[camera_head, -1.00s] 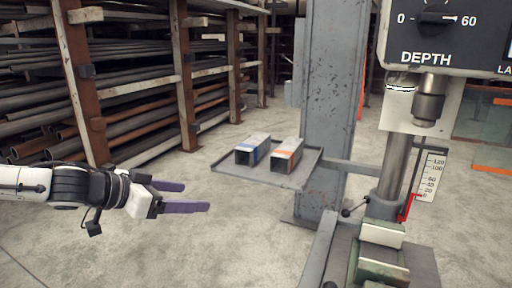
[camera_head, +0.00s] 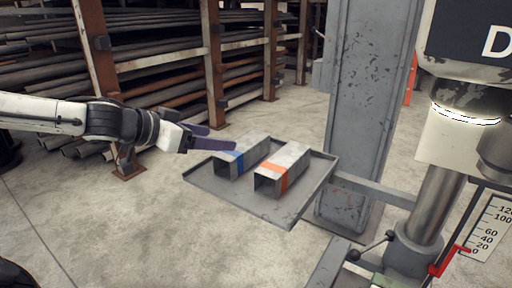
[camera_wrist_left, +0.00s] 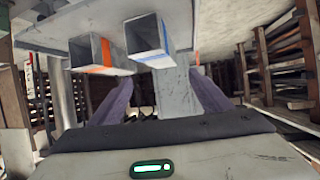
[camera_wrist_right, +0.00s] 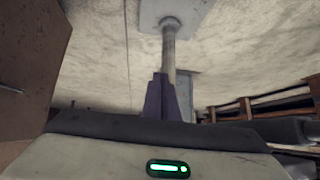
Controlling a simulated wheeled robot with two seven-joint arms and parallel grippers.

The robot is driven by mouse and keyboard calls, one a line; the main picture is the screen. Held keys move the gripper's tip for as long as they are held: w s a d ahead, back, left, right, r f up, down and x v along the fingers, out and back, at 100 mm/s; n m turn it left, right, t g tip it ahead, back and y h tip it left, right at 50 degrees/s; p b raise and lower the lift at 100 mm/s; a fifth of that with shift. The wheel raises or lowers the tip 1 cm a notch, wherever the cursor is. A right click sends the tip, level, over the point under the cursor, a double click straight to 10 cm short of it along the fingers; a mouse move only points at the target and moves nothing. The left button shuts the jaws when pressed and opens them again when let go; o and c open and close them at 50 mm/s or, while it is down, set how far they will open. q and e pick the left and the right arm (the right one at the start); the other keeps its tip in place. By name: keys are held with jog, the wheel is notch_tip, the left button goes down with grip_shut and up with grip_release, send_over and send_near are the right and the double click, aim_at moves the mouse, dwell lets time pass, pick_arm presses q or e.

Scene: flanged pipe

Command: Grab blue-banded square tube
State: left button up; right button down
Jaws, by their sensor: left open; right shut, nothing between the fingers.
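The blue-banded square tube (camera_head: 239,158) lies on the left part of a grey tray, its open end facing the front. It also shows in the left wrist view (camera_wrist_left: 149,37), ahead of the fingers. An orange-banded square tube (camera_head: 283,168) lies beside it on the right. My left gripper (camera_head: 218,137) is open and empty, just left of the blue-banded tube near the tray's left edge. In the left wrist view its purple fingers (camera_wrist_left: 158,95) are spread apart. My right gripper (camera_wrist_right: 161,92) is shut and empty, seen only in the right wrist view.
The grey tray (camera_head: 262,208) has a raised rim and is held by an arm from the drill press column (camera_head: 432,215). A grey steel post (camera_head: 366,105) stands behind and right of it. Racks of pipes (camera_head: 160,60) fill the back left. Open floor lies in front of the tray.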

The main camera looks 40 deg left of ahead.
aim_at(243, 144)
pick_arm(q)
jog(key=x, duration=0.3)
jog(key=shift+s+f, duration=0.1)
jog(key=shift+f, duration=0.05)
jog(key=shift+p+x, duration=0.3)
jog(key=shift+x, duration=0.45)
jog(key=p+x, duration=0.1)
jog(key=x, duration=0.2)
jog(key=shift+f, duration=0.15)
jog(key=shift+w+f+p, duration=0.35)
jog(key=shift+w+p, duration=0.1)
jog(key=shift+w, duration=0.05)
pick_arm(e)
jog(key=shift+v, duration=1)
jog(key=shift+s+d+f, duration=0.1)
jog(key=shift+d+f, duration=0.05)
pick_arm(q)
jog(key=c, duration=1.6)
jog(key=shift+r, duration=0.1)
jog(key=shift+c, duration=0.2)
pick_arm(e)
jog(key=shift+s, duration=0.15)
